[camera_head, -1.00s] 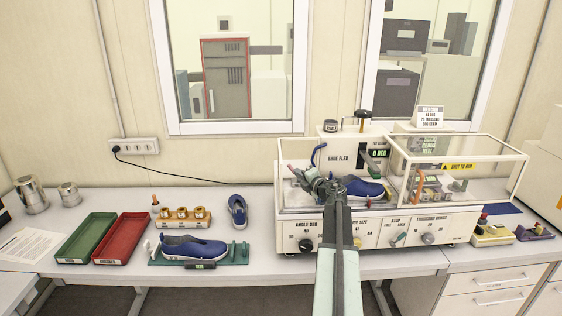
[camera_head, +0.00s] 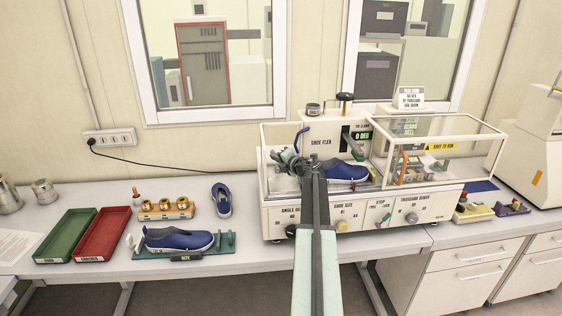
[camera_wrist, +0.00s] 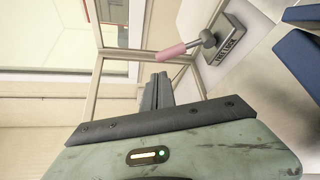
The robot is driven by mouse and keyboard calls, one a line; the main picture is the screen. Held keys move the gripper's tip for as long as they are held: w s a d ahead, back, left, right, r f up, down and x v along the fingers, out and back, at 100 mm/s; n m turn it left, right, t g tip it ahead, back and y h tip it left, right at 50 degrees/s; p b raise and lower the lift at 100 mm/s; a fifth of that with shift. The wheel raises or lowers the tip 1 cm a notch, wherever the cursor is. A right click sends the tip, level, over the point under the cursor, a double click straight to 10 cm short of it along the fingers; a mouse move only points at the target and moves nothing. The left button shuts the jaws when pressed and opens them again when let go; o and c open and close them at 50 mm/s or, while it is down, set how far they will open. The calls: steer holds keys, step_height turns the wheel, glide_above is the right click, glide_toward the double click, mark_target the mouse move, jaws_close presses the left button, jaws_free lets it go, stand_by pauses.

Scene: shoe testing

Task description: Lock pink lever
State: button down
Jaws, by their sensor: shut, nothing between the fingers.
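The pink lever (camera_wrist: 173,51) shows in the wrist view as a pink grip on a metal rod, joined to a round metal pivot (camera_wrist: 208,38) on a grey block with a label ending in "LOCK". My gripper (camera_wrist: 158,80) is shut and empty, just below the pink grip in that picture; I cannot tell whether they touch. In the head view my gripper (camera_head: 284,157) is over the left end of the white flex machine (camera_head: 320,128), and the arm largely hides the lever there. A blue shoe (camera_head: 345,172) sits in the machine, right of my gripper.
Clear guard frames surround the machine's bay, and a blue hooked handle (camera_head: 301,133) rises close behind my gripper. Another blue shoe (camera_head: 180,240) lies on a green rack at left. A red tray (camera_head: 101,234) and green tray (camera_head: 66,236) stand farther left.

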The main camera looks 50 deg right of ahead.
steer(key=x, duration=0.4)
steer(key=shift+w+d+b, duration=0.1)
steer(key=shift+w+b, duration=0.2)
